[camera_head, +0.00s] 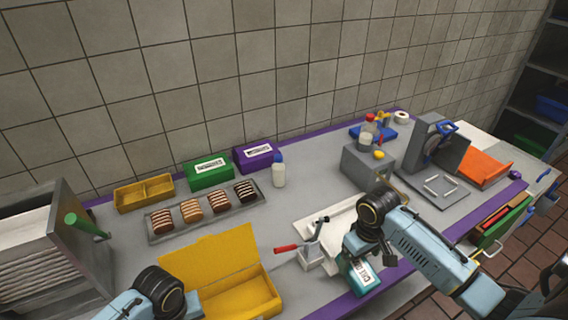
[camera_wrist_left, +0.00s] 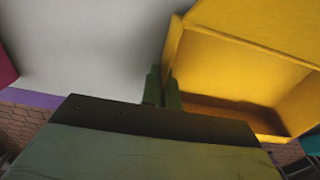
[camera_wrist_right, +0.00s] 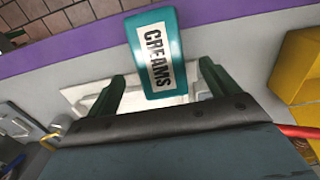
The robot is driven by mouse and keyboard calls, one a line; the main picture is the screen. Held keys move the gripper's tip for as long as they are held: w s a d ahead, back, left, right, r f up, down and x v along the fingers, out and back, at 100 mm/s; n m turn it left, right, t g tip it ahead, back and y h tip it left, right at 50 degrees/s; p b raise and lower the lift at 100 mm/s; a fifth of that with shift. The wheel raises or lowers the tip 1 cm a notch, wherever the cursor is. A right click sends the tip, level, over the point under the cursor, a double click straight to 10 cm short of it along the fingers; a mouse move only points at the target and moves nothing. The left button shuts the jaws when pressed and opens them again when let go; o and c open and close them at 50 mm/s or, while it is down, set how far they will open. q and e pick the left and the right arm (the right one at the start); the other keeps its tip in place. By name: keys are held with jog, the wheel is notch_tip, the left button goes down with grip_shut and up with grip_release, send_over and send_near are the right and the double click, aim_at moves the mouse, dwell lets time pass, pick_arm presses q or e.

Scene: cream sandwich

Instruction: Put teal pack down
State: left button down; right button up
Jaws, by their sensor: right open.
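The teal pack (camera_head: 364,276), with a white label reading CREAMS, is near the table's front purple edge, partly hidden by my right arm. In the right wrist view the teal pack (camera_wrist_right: 175,22) lies between and beyond the fingertips, over the white tray. My right gripper (camera_wrist_right: 163,85) is open, with a gap on either side of the pack. I cannot tell whether the pack rests on the surface. My left gripper (camera_wrist_left: 163,82) is shut and empty, beside the open yellow box (camera_wrist_left: 235,75); its fingers are hidden in the head view.
A white tray (camera_head: 338,222) and a red-handled tool (camera_head: 287,248) are left of the pack. The open yellow box (camera_head: 245,296) is farther left.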

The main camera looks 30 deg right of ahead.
aim_at(359, 265)
jog(key=shift+s+f, duration=0.15)
jog(key=shift+f, duration=2.65)
jog(key=shift+c, duration=0.5)
jog(key=shift+r, duration=0.1)
jog(key=c, duration=1.1)
